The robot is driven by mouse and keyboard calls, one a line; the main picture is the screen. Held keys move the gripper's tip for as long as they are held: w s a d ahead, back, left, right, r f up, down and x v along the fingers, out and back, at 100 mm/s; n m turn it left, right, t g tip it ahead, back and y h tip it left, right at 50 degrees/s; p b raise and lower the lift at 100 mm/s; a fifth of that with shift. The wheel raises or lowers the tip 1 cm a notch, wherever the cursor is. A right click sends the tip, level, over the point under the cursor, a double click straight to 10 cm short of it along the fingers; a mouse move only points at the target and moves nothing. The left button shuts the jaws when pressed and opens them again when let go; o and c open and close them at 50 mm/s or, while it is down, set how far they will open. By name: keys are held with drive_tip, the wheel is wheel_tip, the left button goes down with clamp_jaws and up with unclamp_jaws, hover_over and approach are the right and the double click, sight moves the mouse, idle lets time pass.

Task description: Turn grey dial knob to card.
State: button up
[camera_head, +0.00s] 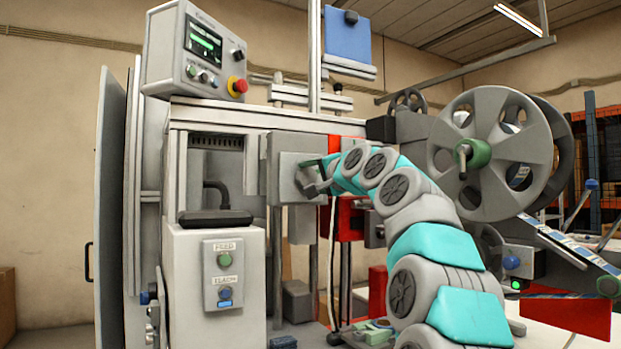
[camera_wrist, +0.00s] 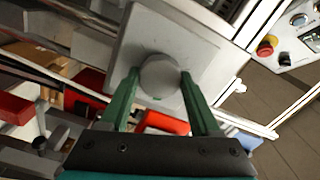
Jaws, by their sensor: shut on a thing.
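The grey dial knob (camera_wrist: 159,77) is a round disc on a grey square plate (camera_wrist: 200,45) in the wrist view. My gripper (camera_wrist: 156,85) has its two green fingers on either side of the knob, shut on it. In the head view my gripper (camera_head: 318,175) reaches the front of a grey box (camera_head: 283,165) on the machine, and the knob is mostly hidden there by the gripper and arm. I cannot make out a card or a pointer mark on the knob.
A control box (camera_head: 198,50) with a screen and red emergency button (camera_head: 238,86) stands at the upper left. A panel with green and blue buttons (camera_head: 223,275) is below. A large grey reel (camera_head: 491,150) hangs at the right. Red parts (camera_wrist: 165,122) lie close behind the fingers.

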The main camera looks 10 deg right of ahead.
drive_tip(key=shift+f, duration=0.1)
drive_tip(key=o, duration=1.4)
drive_tip(key=shift+s, duration=0.1)
drive_tip(key=b+v, duration=0.1)
drive_tip(key=v, duration=0.6)
drive_tip(key=shift+s+d+b, duration=0.15)
drive_tip(key=shift+s+b, duration=0.15)
